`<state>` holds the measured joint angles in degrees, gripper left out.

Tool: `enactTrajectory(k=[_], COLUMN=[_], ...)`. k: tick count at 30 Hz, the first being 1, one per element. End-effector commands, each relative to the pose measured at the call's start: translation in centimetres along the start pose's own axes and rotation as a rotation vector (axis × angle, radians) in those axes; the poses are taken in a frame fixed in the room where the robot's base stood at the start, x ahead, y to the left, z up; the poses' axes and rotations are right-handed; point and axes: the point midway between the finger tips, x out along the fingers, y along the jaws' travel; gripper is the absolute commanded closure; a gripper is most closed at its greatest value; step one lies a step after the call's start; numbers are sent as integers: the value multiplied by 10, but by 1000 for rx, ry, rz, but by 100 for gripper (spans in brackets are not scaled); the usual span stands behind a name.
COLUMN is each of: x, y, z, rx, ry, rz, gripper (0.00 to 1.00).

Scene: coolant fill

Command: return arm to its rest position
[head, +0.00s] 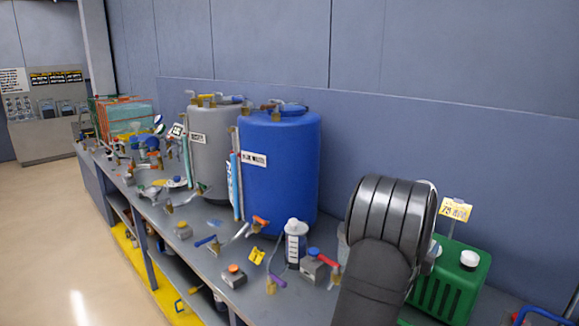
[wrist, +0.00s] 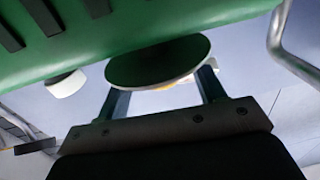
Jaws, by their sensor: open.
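My gripper (wrist: 162,84) shows in the wrist view with its two dark fingers spread apart. A round dark green disc with a pale rim (wrist: 158,62) shows at and between the fingertips; I cannot tell whether they touch it. The green tank (wrist: 190,12) fills the top of the wrist view, close to the gripper. In the head view my thick black arm stands at the right, in front of the green tank (head: 450,288), and hides the gripper there. A white cap (head: 469,260) sits on top of the tank.
A blue drum (head: 280,180) and a grey drum (head: 214,155) stand against the wall. A white graduated bottle (head: 296,243), small valves and handles crowd the bench. A yellow sign (head: 455,209) rises behind the green tank. A bent metal pipe (wrist: 280,45) is right of the gripper. Open floor lies left.

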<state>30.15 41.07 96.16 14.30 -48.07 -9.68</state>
Motion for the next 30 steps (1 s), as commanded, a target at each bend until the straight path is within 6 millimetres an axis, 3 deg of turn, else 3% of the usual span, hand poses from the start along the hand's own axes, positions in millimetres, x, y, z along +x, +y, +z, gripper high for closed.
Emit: enactTrajectory(k=[8,27,30], x=[-11,-133,-127], y=[0,-2,-8], z=[-1,-2,-6], rx=[0,0,0], ry=[1,5,21], rz=[0,8,44], gripper=[37,37,37])
